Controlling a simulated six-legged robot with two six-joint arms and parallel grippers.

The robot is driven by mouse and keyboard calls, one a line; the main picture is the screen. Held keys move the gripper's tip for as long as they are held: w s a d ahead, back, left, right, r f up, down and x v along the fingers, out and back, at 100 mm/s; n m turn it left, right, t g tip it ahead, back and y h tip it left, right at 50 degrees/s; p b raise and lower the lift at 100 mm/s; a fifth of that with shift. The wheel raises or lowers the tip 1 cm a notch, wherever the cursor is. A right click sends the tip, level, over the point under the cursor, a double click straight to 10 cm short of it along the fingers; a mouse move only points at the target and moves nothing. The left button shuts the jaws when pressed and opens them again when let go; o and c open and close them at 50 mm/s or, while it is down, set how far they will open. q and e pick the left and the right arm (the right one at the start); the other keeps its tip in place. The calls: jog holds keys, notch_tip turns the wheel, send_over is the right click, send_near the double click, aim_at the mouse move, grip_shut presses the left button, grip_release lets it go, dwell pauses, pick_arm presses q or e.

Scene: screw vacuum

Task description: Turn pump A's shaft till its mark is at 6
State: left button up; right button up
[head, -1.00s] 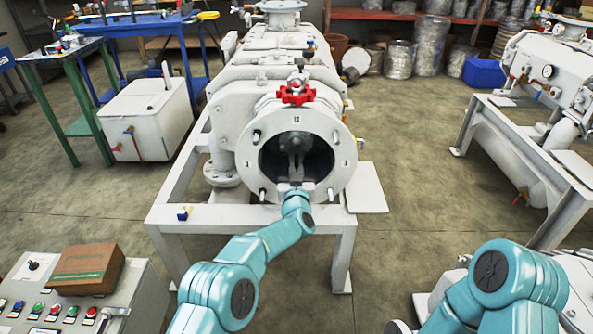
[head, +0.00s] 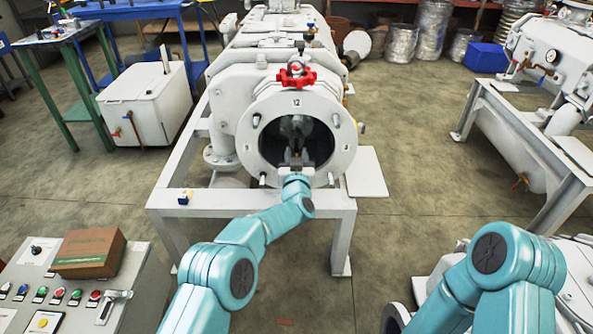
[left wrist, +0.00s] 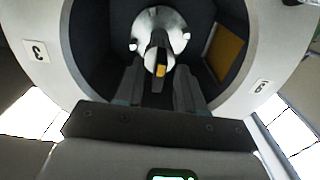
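Pump A (head: 290,160) is the white pump in the middle, with a round flange marked 12 at the top around its dark opening. Inside, the shaft's pale hub (left wrist: 160,32) has a dark bar with an orange mark (left wrist: 160,71). In the left wrist view the mark faces the bottom of the picture, between labels 3 (left wrist: 39,51) at left and 9 (left wrist: 262,87) at right. My left gripper (left wrist: 157,82) is at the opening, its fingers apart on either side of the bar, with gaps showing. My right arm shows at lower right; its gripper is hidden.
A red handwheel (head: 296,76) sits above the flange, and studs stick out around it. A control panel (head: 62,290) with a cardboard box (head: 88,252) stands at lower left. Another white pump (head: 555,60) stands at right.

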pick_arm(q)
jog(key=s+p, duration=0.2)
jog(key=s, duration=1.4)
jog(key=s+a+f+n+g+y, duration=0.1)
jog(key=a+f, duration=0.3)
jog(key=a, duration=0.3)
jog(key=a+f+n+g+y, duration=0.15)
jog(key=a+f, duration=0.25)
jog(key=a, duration=0.4)
jog(key=s+a+f+g+h, duration=0.2)
jog(key=s+f+g+h, duration=0.2)
jog(key=s+f+g, duration=0.9)
jog(key=s+d+f+g+h, duration=0.1)
jog(key=s+d+f, duration=0.15)
jog(key=s, duration=0.85)
jog(key=s+d+f+g+h, duration=0.1)
jog(key=s+d+h, duration=0.15)
jog(key=s, duration=0.85)
notch_tip(320, 180, up, 20)
jog(key=w+y+p, duration=0.1)
jog(key=p, duration=1.8)
jog(key=shift+p, duration=0.35)
